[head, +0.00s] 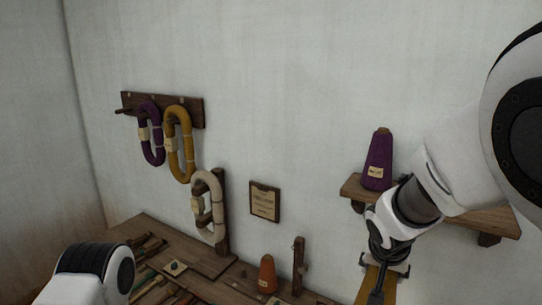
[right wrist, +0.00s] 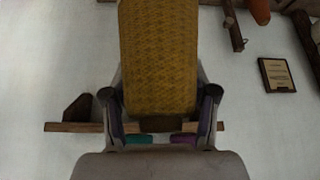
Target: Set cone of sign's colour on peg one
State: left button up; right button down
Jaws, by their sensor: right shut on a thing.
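My right gripper (head: 385,264) is shut on a yellow cone (head: 370,287), which hangs below it in front of the wall. In the right wrist view the yellow cone (right wrist: 158,55) sits between the fingers (right wrist: 160,105); its far end is cut off by the picture edge. A purple cone (head: 378,162) stands upright on the wall shelf. An orange cone (head: 267,275) stands on the bench, left of an upright wooden post (head: 298,265). The sign (head: 264,202) hangs on the wall; its writing is too small to read. I cannot tell which peg is peg one. My left gripper is out of view.
The shelf (head: 460,213) lies behind my right arm. A rack (head: 190,108) holds purple (head: 151,135) and yellow (head: 180,145) hanks; a cream hank (head: 202,205) hangs lower. The bench (head: 150,230) carries several tools at the left. The wall around the sign is clear.

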notch_tip(320, 180, down, 19)
jog(key=a+n+y+b, duration=0.2)
jog(key=n+y+b, duration=0.1)
jog(key=n, duration=0.2)
jog(key=shift+a+n+t, duration=0.3)
jog(key=shift+n, duration=0.1)
